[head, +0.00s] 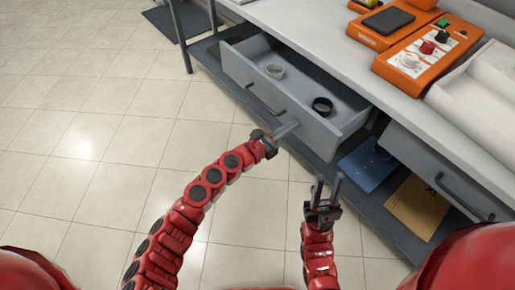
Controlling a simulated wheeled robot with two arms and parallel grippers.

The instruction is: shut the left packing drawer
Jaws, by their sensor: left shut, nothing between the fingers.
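The left packing drawer (252,84) is pulled out from under the counter. Its grey front carries a dark bar handle (265,100). My right gripper (328,182) is open and empty, over the floor in front of the lower shelf, to the right of my left gripper.
A second drawer (440,168) to the right is closed. Above is a white counter (330,45) with an orange control box (428,55) and an orange scale (381,24). The tiled floor at left is clear.

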